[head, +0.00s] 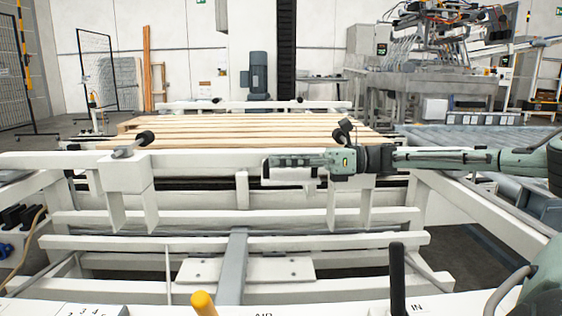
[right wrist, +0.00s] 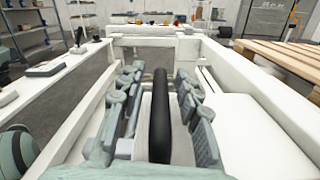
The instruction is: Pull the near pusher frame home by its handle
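The near pusher frame (head: 210,163) is a long white beam running across the head view, with plates hanging below it. My right gripper (head: 275,161) reaches in from the right and lies along the beam, its fingers pointing left. In the right wrist view, a black bar handle (right wrist: 161,115) stands between the two grey fingers of my right gripper (right wrist: 160,100). Gaps show on both sides of the handle, so the fingers look open around it. My left gripper is not in view.
A wooden pallet deck (head: 235,125) lies just beyond the beam. Nearer me are lower white rails (head: 110,243) and a panel with a yellow knob (head: 203,303) and an upright black lever (head: 397,278). A roller conveyor (head: 480,138) stands at the right.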

